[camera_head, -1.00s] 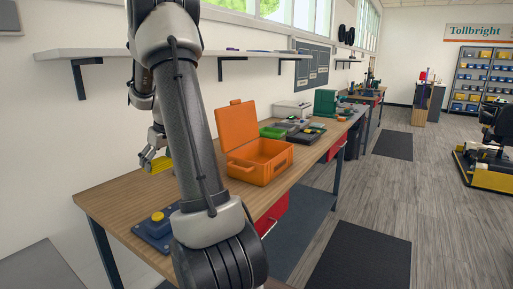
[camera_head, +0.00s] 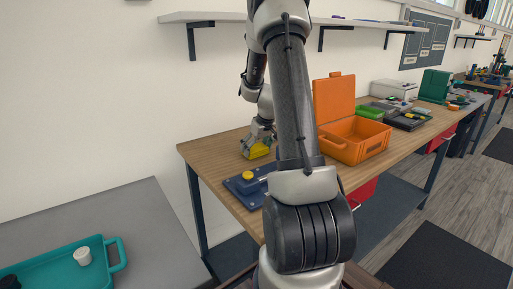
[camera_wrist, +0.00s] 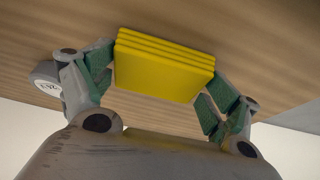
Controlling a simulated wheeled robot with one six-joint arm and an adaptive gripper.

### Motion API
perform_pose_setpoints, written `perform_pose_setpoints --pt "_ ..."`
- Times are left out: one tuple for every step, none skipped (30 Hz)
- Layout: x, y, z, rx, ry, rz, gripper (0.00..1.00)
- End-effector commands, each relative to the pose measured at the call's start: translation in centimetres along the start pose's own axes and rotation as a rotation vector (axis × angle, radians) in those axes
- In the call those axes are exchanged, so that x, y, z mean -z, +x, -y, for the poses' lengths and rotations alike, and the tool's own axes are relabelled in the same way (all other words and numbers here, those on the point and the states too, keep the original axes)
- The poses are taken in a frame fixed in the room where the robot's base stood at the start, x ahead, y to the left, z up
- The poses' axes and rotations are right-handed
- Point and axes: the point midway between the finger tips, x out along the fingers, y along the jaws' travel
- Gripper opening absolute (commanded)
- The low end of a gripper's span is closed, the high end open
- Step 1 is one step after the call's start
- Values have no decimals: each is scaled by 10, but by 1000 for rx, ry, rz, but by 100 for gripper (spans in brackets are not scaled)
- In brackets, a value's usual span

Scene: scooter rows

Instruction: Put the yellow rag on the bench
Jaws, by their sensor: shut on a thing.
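The yellow rag (camera_wrist: 165,68) is a folded stack of several layers between the green-padded fingers of my gripper (camera_wrist: 155,85) in the wrist view. My gripper is shut on it. The bench top fills the background of the wrist view. I cannot tell whether the rag touches the bench.
An open orange case (camera_head: 350,146) stands to the right. A shelf (camera_head: 215,17) runs above. A teal tray (camera_head: 62,272) lies on a grey surface at lower left.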

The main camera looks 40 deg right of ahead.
Motion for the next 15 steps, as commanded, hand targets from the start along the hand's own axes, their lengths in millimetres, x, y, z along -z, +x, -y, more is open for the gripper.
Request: perform_pose_setpoints --pt "0 -1 0 -1 0 -1 69" --pt "0 -1 0 0 0 -1 69" --pt "0 -1 0 0 0 -1 69" --pt "0 -1 0 0 0 -1 69" --pt "0 0 0 0 0 -1 69" --pt "0 1 0 0 0 0 69" --pt "0 1 0 0 0 0 69" --pt "-1 2 0 0 0 0 90" --pt "0 2 0 0 0 -1 98" --pt "0 1 0 0 0 -1 100" --pt "0 1 0 0 0 -1 100" --pt "0 1 0 0 0 -1 100" --pt "0 1 0 0 0 -1 100" --pt "0 1 0 0 0 -1 100" --pt "0 1 0 0 0 -1 100"
